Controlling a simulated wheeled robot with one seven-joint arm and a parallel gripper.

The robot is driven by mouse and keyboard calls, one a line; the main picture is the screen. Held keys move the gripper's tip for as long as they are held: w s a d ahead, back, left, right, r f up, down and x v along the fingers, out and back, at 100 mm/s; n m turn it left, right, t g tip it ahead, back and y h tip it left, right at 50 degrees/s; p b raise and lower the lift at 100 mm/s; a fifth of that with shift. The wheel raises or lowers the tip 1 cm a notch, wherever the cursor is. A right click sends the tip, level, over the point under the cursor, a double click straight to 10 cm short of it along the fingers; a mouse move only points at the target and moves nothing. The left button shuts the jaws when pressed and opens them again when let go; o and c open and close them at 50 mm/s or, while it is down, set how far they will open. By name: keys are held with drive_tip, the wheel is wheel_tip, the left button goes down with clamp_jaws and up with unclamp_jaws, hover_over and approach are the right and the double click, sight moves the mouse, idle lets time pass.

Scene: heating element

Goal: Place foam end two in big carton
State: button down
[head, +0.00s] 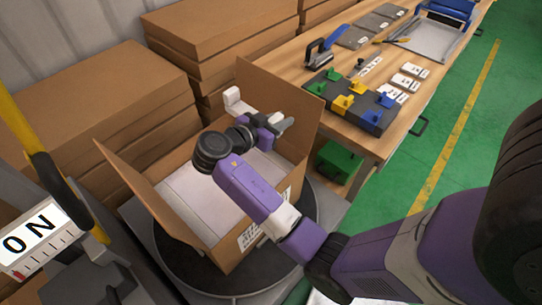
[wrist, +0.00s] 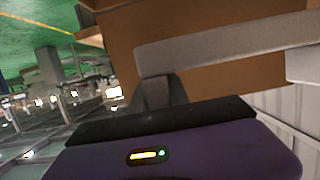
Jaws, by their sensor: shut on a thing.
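The big carton (head: 278,206) stands open on a dark round turntable, its flaps raised. My gripper (head: 268,122) is over the far part of the carton opening, shut on a pale foam end (head: 233,99). The foam's white end sticks out to the left of the gripper, near the back flap. In the wrist view the foam end (wrist: 225,43) shows as a long pale bar in front of a brown carton wall, with one grey finger against it. My wrist hides part of the foam in the head view. A white panelled thing (head: 190,190) lies inside the carton.
Stacked flat brown cartons (head: 90,105) stand at the left and back. A wooden workbench (head: 375,140) at the right holds a dark block with coloured clamps (head: 350,100), a tape tool (head: 325,48), white cards and a tray. A green box (head: 338,158) sits below it.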

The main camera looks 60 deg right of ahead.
sight(287, 151)
wheel_tip(287, 151, down, 16)
drive_tip(key=shift+f+p, duration=0.15)
drive_tip(key=shift+p, duration=0.2)
drive_tip(key=shift+f, duration=0.2)
drive_tip(key=c, duration=1.2)
unclamp_jaws()
drive_tip(key=shift+c, duration=0.2)
drive_tip(key=shift+r, duration=0.15)
drive_tip(key=shift+r, duration=0.15)
drive_tip(key=b+v, duration=0.1)
drive_tip(key=v, duration=0.5)
drive_tip(key=shift+a+b, duration=0.2)
drive_tip(key=shift+b, duration=0.2)
drive_tip(key=shift+w+a+r, duration=0.15)
drive_tip(key=shift+a, duration=0.35)
